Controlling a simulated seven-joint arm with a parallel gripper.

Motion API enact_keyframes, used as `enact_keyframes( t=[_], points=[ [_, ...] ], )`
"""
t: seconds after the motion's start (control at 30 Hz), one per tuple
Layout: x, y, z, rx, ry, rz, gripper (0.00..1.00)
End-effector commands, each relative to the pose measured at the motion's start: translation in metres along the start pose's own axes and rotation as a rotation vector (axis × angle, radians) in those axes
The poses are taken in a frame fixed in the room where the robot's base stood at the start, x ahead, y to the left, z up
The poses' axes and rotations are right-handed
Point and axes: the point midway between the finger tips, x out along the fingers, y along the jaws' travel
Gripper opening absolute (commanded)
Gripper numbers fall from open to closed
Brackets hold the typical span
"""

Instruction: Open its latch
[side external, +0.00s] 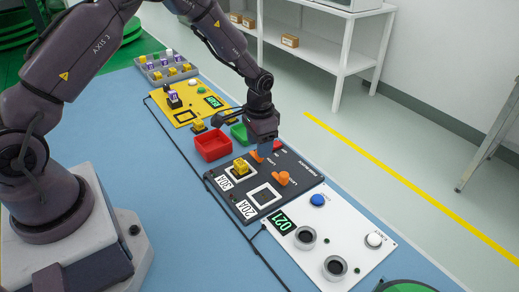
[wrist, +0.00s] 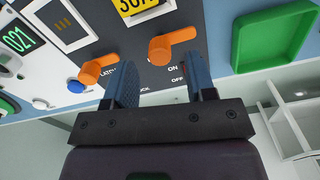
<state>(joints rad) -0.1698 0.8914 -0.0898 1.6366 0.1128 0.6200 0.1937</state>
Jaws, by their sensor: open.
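A dark panel (side external: 262,208) on the table carries two square sockets with white outlines, labelled 30A and 20A. A yellow block (side external: 240,166) sits in the 30A socket, and the 20A socket (side external: 264,196) looks empty. Beside the sockets are two orange latch handles. The near one (side external: 283,178) stands clear, and it also shows in the wrist view (wrist: 98,69). The far one (side external: 256,156) is beside the 30A socket, and it also shows in the wrist view (wrist: 160,50). My gripper (side external: 264,148) is open and empty, pointing down close to the far handle. In the wrist view its fingers (wrist: 164,82) straddle the area just below that handle.
A red bin (side external: 213,145) and a green bin (side external: 240,133) stand beyond the panel. A white panel (side external: 345,245) with a blue button (side external: 317,200) and a display is nearer the camera. A yellow panel (side external: 190,105) and a grey tray lie farther back. The blue table is clear at left.

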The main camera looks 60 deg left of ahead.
Motion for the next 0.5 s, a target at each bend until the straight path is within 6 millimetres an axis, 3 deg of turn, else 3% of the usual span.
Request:
enact_keyframes(
  t=[0.3,0.5],
  points=[
    [-0.072,0.0,-0.001,-0.001,0.005,-0.001,0.51],
    [-0.097,0.0,0.0,0.0,0.002,0.0,0.51]
  ],
)
